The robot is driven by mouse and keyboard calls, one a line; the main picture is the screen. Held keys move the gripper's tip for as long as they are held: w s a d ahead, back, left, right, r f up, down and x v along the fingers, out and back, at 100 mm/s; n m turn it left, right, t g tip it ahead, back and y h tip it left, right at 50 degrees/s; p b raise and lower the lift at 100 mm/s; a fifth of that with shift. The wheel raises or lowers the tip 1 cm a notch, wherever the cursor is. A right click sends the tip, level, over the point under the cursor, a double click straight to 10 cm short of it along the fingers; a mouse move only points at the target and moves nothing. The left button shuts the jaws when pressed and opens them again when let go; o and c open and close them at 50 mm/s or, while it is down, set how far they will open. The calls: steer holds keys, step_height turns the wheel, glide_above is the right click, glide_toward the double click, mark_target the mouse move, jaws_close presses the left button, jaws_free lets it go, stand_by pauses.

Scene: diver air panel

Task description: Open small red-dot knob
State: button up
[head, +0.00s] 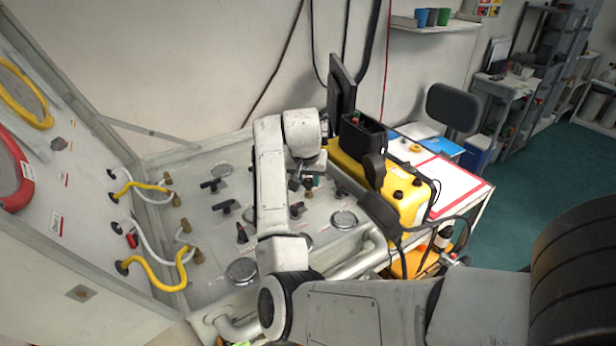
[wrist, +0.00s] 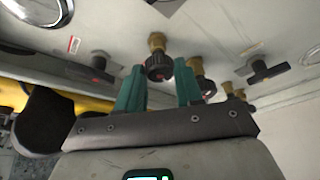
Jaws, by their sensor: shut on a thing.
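A small round black knob (wrist: 159,67) on a brass stem stands on the grey panel (wrist: 225,25). In the wrist view, the two green fingers of my gripper (wrist: 160,84) are on either side of it, shut on it. A second black knob (wrist: 207,86) on a brass stem sits just behind the right finger, partly hidden, with a faint reddish mark. In the head view my gripper (head: 309,181) is down at the panel, and my arm hides much of the area around the held knob.
Black T-handles (wrist: 100,66) (wrist: 267,70) flank the knobs. Round gauges (head: 343,219) and another black handle (head: 226,207) dot the panel. A yellow case (head: 406,205) stands close on the right.

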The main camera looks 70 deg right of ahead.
steer(key=o, duration=1)
steer(key=b+v, duration=0.1)
steer(key=v, duration=0.9)
steer(key=shift+a+r+b, duration=0.2)
steer(key=shift+r+b, duration=0.15)
steer(key=shift+b, duration=0.05)
